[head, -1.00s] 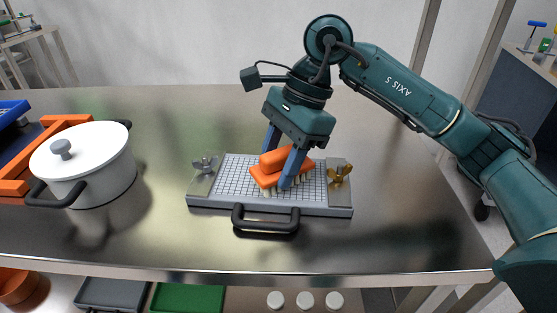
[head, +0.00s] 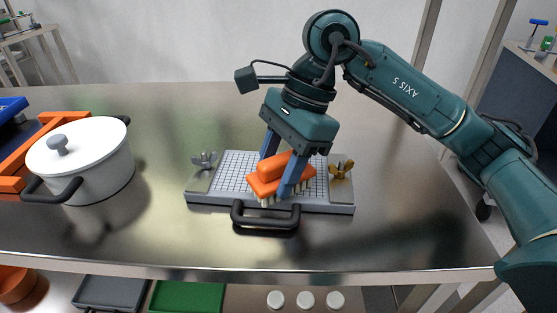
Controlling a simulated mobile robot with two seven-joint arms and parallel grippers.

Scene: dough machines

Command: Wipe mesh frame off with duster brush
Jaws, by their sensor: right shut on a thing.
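The mesh frame (head: 232,170) lies flat on the steel table. It has a white grid, a grey wing nut on its left plate, a brass wing nut on its right plate and a black handle (head: 265,223) at the front. The orange duster brush (head: 266,187) is over the grid near its front edge, bristles down; I cannot tell whether the bristles touch the mesh. My right gripper (head: 280,178) is shut on the brush, with its blue fingers on either side of the brush's grip. My left gripper is not in view.
A white lidded pot (head: 85,165) with black handles stands on the left of the steel table (head: 385,235), beside an orange frame (head: 12,184) and a blue item (head: 10,108). The table is clear right of the mesh frame. Trays (head: 187,297) sit below the front edge.

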